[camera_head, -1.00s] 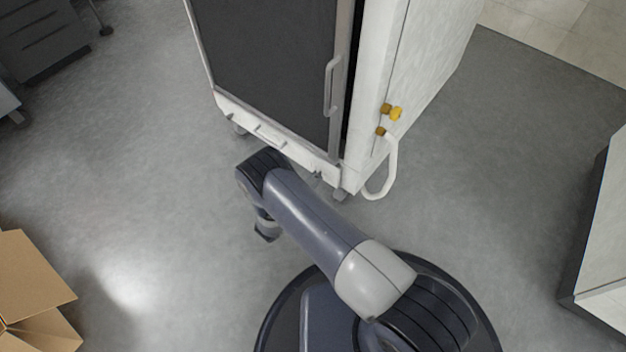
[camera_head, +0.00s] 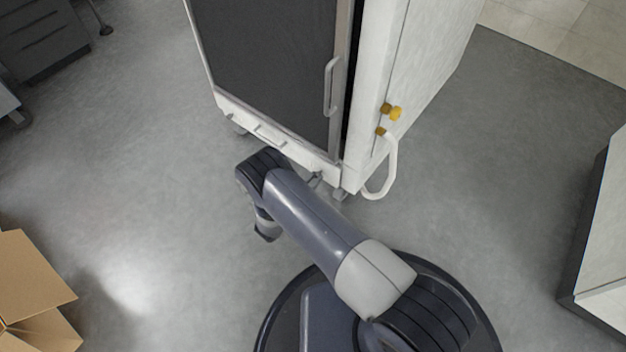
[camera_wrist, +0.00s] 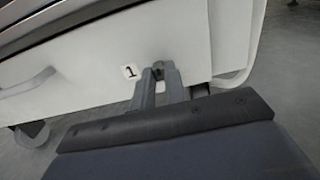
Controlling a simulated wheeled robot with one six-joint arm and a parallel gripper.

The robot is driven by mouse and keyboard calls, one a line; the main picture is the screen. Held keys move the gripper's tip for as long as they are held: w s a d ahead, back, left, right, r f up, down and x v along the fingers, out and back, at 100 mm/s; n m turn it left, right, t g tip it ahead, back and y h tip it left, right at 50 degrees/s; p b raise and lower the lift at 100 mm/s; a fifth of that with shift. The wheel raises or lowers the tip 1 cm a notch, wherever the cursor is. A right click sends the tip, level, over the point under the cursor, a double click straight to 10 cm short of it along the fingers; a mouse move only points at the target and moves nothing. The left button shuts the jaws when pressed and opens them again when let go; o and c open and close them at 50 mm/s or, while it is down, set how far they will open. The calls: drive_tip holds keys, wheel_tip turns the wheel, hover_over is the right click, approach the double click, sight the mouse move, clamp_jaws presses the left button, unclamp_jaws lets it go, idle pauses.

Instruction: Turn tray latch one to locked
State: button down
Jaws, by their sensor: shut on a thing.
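The white tray front (camera_wrist: 100,85) runs along the bottom of the cabinet and carries a label "1" (camera_wrist: 130,71). Just right of the label is the small dark tray latch one (camera_wrist: 158,70), mostly hidden between the fingers. My gripper (camera_wrist: 160,74) is shut on it in the wrist view, its two fingers on either side. In the head view my arm covers most of the gripper, and the tray front (camera_head: 265,133) shows beyond the arm. The latch's exact angle cannot be told.
The white washer cabinet (camera_head: 415,85) has a dark door with a vertical handle (camera_head: 331,86). Brass fittings (camera_head: 391,112) and a white hose (camera_head: 388,172) stick out on its right side. A cardboard box (camera_head: 30,285) lies at lower left. The floor between is clear.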

drive_tip(key=c, duration=1.4)
unclamp_jaws()
drive_tip(key=shift+c, duration=0.2)
drive_tip(key=p+v, duration=0.2)
drive_tip(key=v, duration=0.8)
drive_tip(key=shift+s+a+p, duration=0.25)
drive_tip(key=shift+s+p, duration=0.1)
drive_tip(key=shift+w, duration=0.1)
drive_tip(key=b+x, duration=0.2)
drive_tip(key=x, duration=0.8)
drive_tip(key=shift+w+d+b, duration=0.25)
drive_tip(key=shift+w+b, duration=0.05)
drive_tip(key=shift+b, duration=0.05)
drive_tip(key=shift+s, duration=0.1)
